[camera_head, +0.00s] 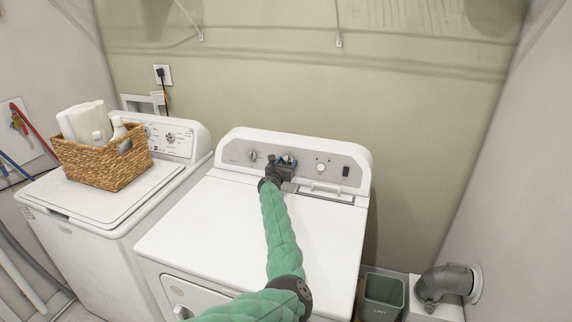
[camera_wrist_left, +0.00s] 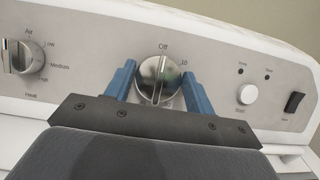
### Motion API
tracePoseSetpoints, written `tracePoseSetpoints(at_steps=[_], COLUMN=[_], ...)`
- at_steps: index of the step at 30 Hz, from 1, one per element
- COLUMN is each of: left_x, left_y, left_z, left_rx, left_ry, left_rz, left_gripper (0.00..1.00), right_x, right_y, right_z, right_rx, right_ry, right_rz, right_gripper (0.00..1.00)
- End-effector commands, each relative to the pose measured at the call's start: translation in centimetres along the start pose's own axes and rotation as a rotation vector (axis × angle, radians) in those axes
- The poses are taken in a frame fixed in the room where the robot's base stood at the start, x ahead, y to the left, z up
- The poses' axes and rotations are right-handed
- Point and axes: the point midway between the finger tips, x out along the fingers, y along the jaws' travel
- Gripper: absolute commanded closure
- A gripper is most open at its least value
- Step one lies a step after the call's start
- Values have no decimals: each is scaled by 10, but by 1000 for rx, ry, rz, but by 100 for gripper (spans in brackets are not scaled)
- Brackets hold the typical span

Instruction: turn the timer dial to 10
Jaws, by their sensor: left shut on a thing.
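The timer dial (camera_wrist_left: 158,82) is a round silver knob with a raised grip bar, on the control panel of the right-hand machine. "Off" is printed above it and "10" to its upper right. In the left wrist view the grip bar stands close to upright, its top near "Off" and leaning slightly right. My left gripper (camera_head: 284,163) is at the panel, its two blue fingers shut on the dial from left and right. In the head view the gripper hides most of the dial. My right gripper is not in view.
A temperature knob (camera_wrist_left: 22,57) sits left of the timer dial. A white round button (camera_wrist_left: 246,94) and a dark switch (camera_wrist_left: 293,102) are to its right. A wicker basket (camera_head: 108,166) rests on the left machine. The white top (camera_head: 318,232) is clear beside my arm.

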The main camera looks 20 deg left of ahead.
Motion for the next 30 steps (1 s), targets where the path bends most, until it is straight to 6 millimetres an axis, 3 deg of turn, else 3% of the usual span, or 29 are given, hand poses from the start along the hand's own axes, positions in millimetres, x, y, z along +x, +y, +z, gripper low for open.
tracePoseSetpoints(at_steps=[5,18,30], left_x=[0,0,0], left_y=[2,2,2], left_z=[-4,-5,-3], left_rx=[73,407,664], left_ry=[2,1,2], left_rz=[-34,-195,-320], left_gripper=[69,69,69], right_x=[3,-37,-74], right_y=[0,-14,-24], right_z=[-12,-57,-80], right_rx=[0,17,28], right_ry=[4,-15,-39], right_rz=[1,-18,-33], right_gripper=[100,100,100])
